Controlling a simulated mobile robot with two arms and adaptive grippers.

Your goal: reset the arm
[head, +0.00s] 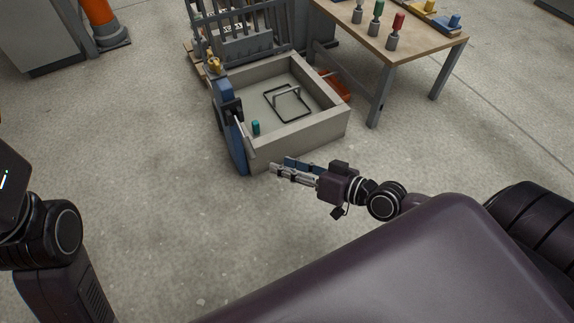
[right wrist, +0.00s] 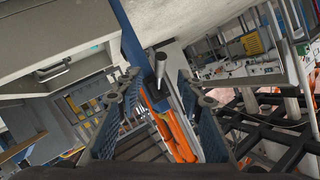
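My right gripper (head: 280,164) reaches in from the right, over the floor just in front of the near wall of the grey panel mould (head: 322,130). In the right wrist view its two blue ribbed fingers (right wrist: 158,88) stand apart with nothing held between them. A blue upright part with a dark fitting (head: 237,152) stands at the mould's left corner, left of my gripper. In the wrist view a blue post and a grey rod end (right wrist: 160,62) show beyond the fingers. My left arm shows at the left edge, but its gripper is out of view.
The mould holds a black wire frame (head: 287,103) and a small teal cylinder (head: 256,128). A wooden table (head: 400,48) with coloured-handled tools stands behind right. A grey rack (head: 250,42) is behind the mould. The front-left floor is clear.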

